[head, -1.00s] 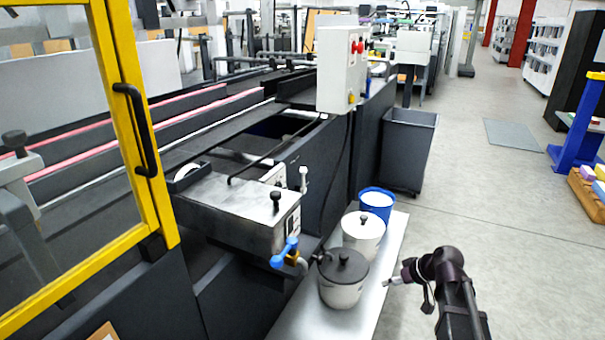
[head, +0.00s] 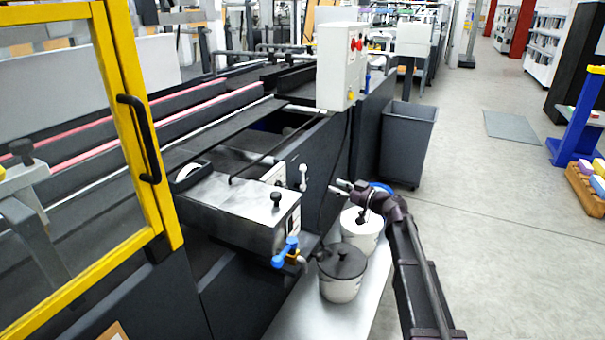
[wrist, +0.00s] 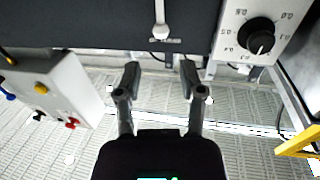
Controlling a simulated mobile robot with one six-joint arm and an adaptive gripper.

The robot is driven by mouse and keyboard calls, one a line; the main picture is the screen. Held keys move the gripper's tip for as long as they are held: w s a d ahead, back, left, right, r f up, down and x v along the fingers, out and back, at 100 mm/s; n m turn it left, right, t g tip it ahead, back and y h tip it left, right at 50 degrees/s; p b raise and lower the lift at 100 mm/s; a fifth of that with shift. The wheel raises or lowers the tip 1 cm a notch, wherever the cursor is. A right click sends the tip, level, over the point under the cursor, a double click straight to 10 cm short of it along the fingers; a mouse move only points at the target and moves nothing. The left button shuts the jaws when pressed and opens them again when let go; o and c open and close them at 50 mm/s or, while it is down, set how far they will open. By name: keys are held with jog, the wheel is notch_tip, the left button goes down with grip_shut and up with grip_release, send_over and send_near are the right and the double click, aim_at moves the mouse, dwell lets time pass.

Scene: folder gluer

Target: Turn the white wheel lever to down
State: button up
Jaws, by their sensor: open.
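The white wheel lever (head: 303,177) is a small white handle on the side of the dark machine, just right of the grey metal box. In the head view it stands roughly upright. In the wrist view the white lever (wrist: 160,18) hangs into the top edge, its rounded end toward the fingers, its other end cut off. My gripper (head: 341,187) is to the right of the lever, with a gap between. In the wrist view my gripper (wrist: 160,78) is open and empty, its fingers either side of the lever's line but short of it.
A dial plate with a black knob (wrist: 257,36) is beside the lever. A blue valve handle (head: 287,252) juts out below. Pots (head: 342,275) stand on a bench (head: 305,310) under my arm. A control box (head: 341,68) hangs above. Open floor lies right.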

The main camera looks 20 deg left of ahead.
aim_at(303, 172)
jog(key=shift+a, duration=0.1)
jog(key=x, duration=1.3)
jog(key=shift+a+f, duration=0.1)
jog(key=shift+a, duration=0.2)
grip_shut()
jog(key=shift+w, duration=0.1)
